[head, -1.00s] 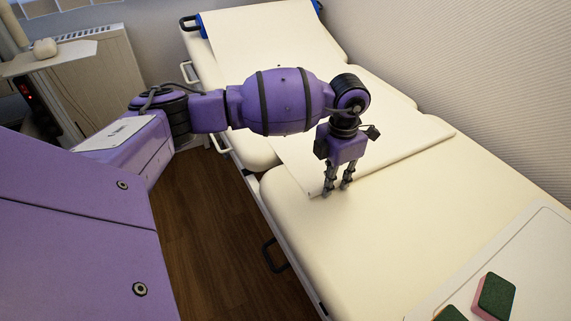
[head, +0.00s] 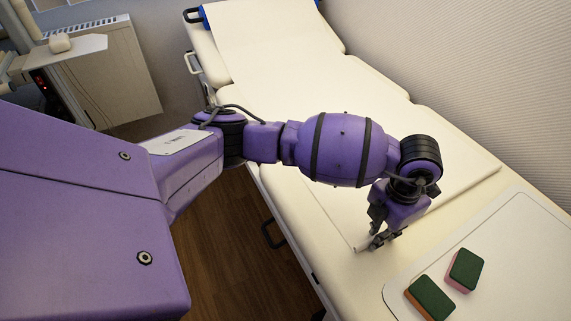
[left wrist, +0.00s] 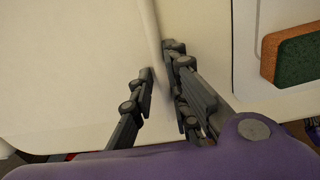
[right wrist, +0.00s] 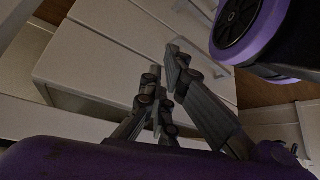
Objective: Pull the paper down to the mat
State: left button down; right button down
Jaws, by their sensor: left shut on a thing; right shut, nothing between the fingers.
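The cream-white paper (head: 290,75) runs along the couch from the blue-ended roll at its far end to a free edge near the mat. My left gripper (head: 378,243) is shut on the paper at the near left corner of this edge. In the left wrist view, the paper (left wrist: 70,60) lies left of the left gripper (left wrist: 160,82). The pale mat (head: 525,235), with a thin dark outline, lies at the lower right, a short gap from the paper's edge. My right gripper (right wrist: 168,85) is shut and empty in the right wrist view, away from the couch.
Two sponges with green tops, one pink (head: 464,270) and one orange (head: 428,298), lie on the mat. A ribbed wall (head: 470,80) borders the couch on the right. White drawers (right wrist: 110,55) stand by my right gripper. Wooden floor (head: 235,240) shows left of the couch.

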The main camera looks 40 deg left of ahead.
pick_arm(q)
jog(key=shift+s+d+r, duration=0.1)
jog(key=shift+s+d, duration=0.05)
jog(key=shift+d, duration=0.35)
jog(key=shift+s+d+r, duration=0.1)
jog(key=shift+d, duration=0.35)
jog(key=c, duration=1.7)
grip_release()
jog(key=shift+f, duration=0.1)
notch_tip(320, 180, up, 12)
jog(key=shift+r, duration=0.1)
